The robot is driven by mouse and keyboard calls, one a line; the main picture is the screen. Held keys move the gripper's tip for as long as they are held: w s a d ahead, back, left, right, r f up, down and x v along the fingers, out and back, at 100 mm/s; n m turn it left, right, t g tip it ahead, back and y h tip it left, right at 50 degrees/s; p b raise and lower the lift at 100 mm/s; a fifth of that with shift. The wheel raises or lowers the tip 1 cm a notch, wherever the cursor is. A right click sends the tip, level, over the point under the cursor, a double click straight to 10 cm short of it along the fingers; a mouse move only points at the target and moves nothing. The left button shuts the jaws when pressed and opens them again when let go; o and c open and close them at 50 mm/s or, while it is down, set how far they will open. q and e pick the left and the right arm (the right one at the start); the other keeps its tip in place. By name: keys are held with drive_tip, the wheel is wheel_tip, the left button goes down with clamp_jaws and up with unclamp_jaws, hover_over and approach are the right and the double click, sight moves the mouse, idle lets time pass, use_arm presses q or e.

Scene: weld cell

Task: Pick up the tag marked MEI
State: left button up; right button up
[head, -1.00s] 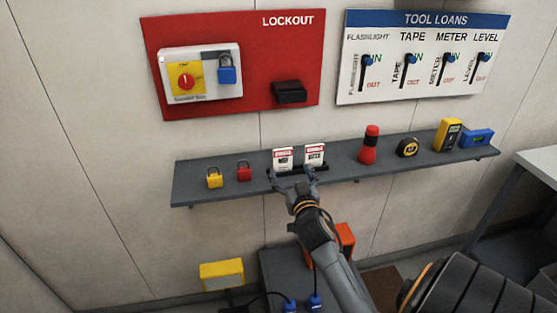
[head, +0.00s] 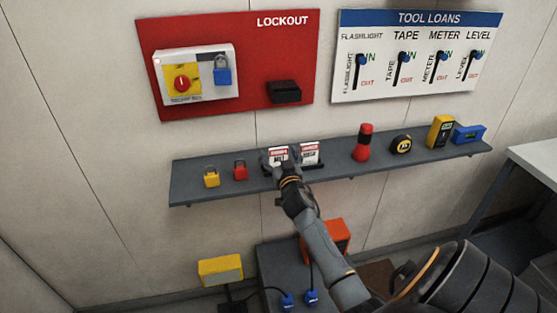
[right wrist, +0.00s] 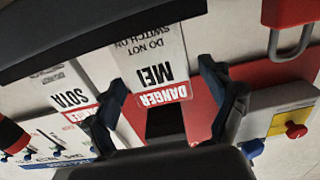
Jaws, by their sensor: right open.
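The MEI tag (head: 278,153) is a white card with a red DANGER band, standing in a dark holder on the shelf. In the right wrist view the MEI tag (right wrist: 156,72) shows upside down, between the two fingers. My right gripper (head: 277,168) is at the tag's front; it also shows in the right wrist view (right wrist: 168,98), open, with a finger on either side of the card. I cannot tell whether the fingers touch it. A second tag (head: 309,152), reading SOTA in the wrist view (right wrist: 70,92), stands beside it. My left gripper is not in view.
The grey shelf (head: 208,182) also holds a yellow padlock (head: 211,178), red padlock (head: 240,171), flashlight (head: 362,145), tape measure (head: 401,145), yellow meter (head: 440,132) and blue level (head: 469,134). The red lockout board (head: 215,115) hangs above.

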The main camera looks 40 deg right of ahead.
drive_tip(key=c, duration=1.2)
drive_tip(key=shift+o, duration=0.2)
